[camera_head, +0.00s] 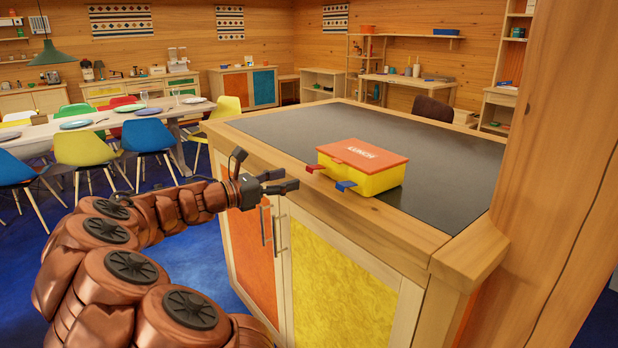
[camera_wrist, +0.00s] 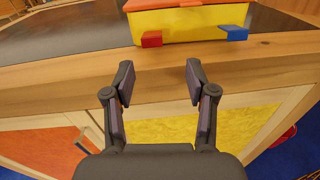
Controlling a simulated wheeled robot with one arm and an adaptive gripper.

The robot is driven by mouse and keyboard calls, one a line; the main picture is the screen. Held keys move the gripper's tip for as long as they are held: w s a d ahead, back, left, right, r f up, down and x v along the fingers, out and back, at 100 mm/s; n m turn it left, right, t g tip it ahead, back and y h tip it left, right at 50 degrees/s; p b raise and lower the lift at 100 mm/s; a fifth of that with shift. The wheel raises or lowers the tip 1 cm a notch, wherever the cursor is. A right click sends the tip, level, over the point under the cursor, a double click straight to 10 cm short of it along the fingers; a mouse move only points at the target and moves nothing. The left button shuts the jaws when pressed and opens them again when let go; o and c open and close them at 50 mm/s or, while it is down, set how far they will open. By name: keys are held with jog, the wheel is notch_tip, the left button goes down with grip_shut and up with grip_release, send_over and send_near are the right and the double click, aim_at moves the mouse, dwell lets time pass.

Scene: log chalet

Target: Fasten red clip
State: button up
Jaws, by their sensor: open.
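A yellow lunch box (camera_head: 360,175) with an orange-red lid marked "LUNCH" sits near the front edge of the dark cabinet top. A red clip (camera_head: 315,168) sticks out from its front at the left, and a blue clip (camera_head: 345,185) sticks out at the right. In the wrist view the red clip (camera_wrist: 151,39) and the blue clip (camera_wrist: 233,33) both stand out from the yellow wall (camera_wrist: 190,22). My gripper (camera_head: 287,181) is open and empty, in front of the cabinet edge and short of the red clip. Its fingers (camera_wrist: 158,82) point towards the box, touching nothing.
The cabinet (camera_head: 345,275) has a wooden rim and orange and yellow doors with metal handles. The dark top (camera_head: 440,150) is clear around the box. A wooden post (camera_head: 560,170) rises at the right. A dining table (camera_head: 110,118) with several chairs stands at the left.

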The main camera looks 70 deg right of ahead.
aim_at(309, 171)
jog(key=shift+n, duration=0.4)
jog(key=shift+w+d+p+x, duration=0.1)
jog(key=shift+w+p+x, duration=0.1)
jog(key=shift+x, duration=1.9)
jog(key=shift+w+d+p+x, duration=0.15)
jog(key=shift+x, duration=1.95)
grip_shut()
